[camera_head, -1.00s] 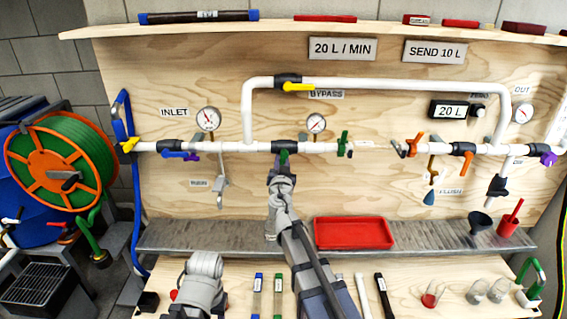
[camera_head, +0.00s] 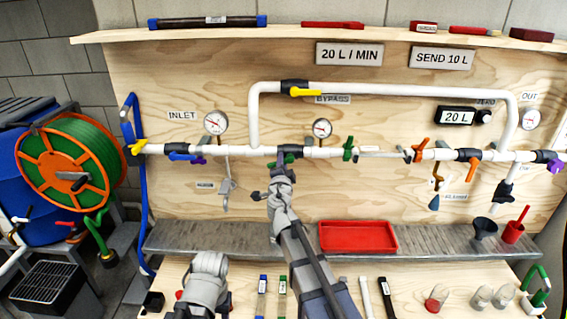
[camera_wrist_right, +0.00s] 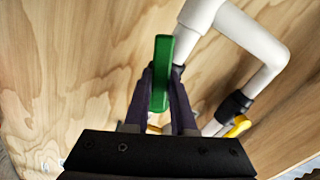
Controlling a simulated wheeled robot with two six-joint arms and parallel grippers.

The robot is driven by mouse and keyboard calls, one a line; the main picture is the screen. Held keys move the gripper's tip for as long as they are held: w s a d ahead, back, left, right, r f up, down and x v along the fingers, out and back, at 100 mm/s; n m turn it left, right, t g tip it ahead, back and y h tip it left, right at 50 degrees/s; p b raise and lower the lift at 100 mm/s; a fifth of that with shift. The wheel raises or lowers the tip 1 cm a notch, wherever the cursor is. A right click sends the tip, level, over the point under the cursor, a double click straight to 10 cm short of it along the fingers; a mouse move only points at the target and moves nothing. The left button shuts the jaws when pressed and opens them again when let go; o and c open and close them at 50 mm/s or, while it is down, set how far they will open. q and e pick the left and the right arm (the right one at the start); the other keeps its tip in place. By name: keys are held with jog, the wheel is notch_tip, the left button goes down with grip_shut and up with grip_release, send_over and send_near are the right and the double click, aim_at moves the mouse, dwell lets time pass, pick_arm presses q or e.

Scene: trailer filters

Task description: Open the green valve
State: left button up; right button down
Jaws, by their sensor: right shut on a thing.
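The green valve handle (camera_head: 290,157) sits on the black valve body in the main white pipe, right of centre-left and below the bypass loop. My right gripper (camera_head: 284,168) is at it, and the arm partly hides the handle. In the right wrist view the green handle (camera_wrist_right: 161,75) stands between the two dark fingers of my right gripper (camera_wrist_right: 162,88), which are shut on it. That view is strongly rolled against the board. My left arm shows low in the head view, but I cannot see its gripper.
The bypass pipe (camera_head: 252,115) with a yellow handle (camera_head: 305,92) is above the gripper. A blue handle (camera_head: 182,157) is to the left, another green handle (camera_head: 348,148) to the right. A grey shelf (camera_head: 200,238) with a red tray (camera_head: 358,237) lies below.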

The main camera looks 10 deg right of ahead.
jog(key=shift+r+m, duration=0.3)
jog(key=shift+m, duration=0.9)
jog(key=shift+p, duration=0.3)
jog(key=c, duration=0.7)
grip_release()
jog(key=shift+c, duration=0.2)
jog(key=shift+s+a, duration=0.1)
jog(key=v, duration=0.7)
jog(key=shift+s, duration=0.3)
jog(key=shift+a+r, duration=0.1)
